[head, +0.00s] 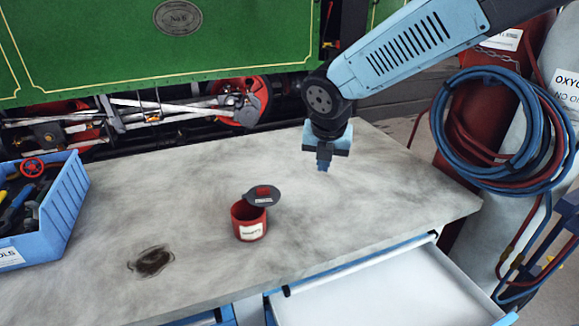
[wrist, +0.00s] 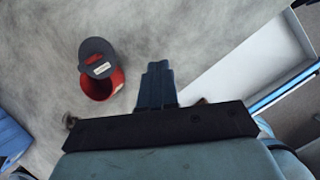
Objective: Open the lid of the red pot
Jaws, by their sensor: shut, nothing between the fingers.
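The red pot (head: 248,220) stands upright on the grey bench top, with a pale label on its front. Its dark grey lid (head: 262,195) is swung up and off to one side at the back right, leaving the red mouth partly uncovered. In the wrist view the red pot (wrist: 99,83) is left of my fingers, and the lid (wrist: 97,56) covers part of its rim. My gripper (head: 323,166) is above the bench, right of and behind the pot, apart from it. In the wrist view my gripper's fingers (wrist: 156,82) are together with nothing between them.
A blue tool bin (head: 45,215) sits at the bench's left. An open white drawer (head: 390,300) juts out below the front edge. Hoses (head: 500,130) and cylinders stand at the right.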

